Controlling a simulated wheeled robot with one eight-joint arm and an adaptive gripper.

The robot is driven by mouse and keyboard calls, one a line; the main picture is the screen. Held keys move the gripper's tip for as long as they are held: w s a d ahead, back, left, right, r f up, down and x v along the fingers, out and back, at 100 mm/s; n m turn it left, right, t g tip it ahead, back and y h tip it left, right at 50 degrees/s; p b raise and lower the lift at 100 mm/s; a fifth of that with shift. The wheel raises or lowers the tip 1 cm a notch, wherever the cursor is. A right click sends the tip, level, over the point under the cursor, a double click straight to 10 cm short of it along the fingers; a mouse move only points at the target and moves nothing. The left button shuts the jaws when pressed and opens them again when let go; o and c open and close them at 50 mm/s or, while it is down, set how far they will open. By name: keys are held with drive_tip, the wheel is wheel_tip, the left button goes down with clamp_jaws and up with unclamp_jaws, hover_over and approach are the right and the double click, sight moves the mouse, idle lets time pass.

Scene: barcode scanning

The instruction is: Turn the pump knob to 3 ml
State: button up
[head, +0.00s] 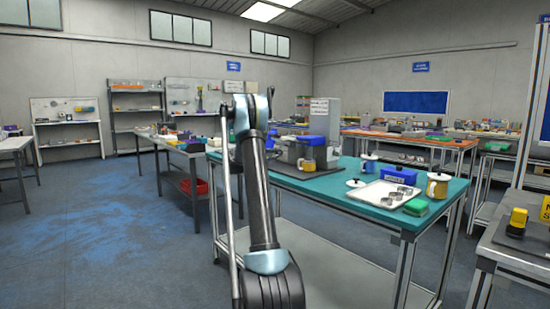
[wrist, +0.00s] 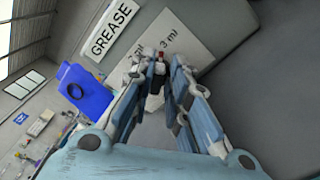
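The pump knob (wrist: 160,57) is a small dark part with a red mark, in front of a light plate (wrist: 190,35) in the wrist view. The plate reads "3 ml" to the knob's upper right and another "ml" marking, partly covered, to its upper left. My gripper (wrist: 161,68) has its two fingers on either side of the knob, a narrow gap apart. I cannot tell whether they touch it. The pump (head: 290,150) stands at the back of the teal table in the head view; my arm partly hides it, and the gripper cannot be made out there.
A "GREASE" sign (wrist: 110,28) and a blue part (wrist: 85,88) lie left of the fingers in the wrist view.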

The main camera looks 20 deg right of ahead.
drive_tip(key=shift+o, duration=0.5)
drive_tip(key=v, duration=1.2)
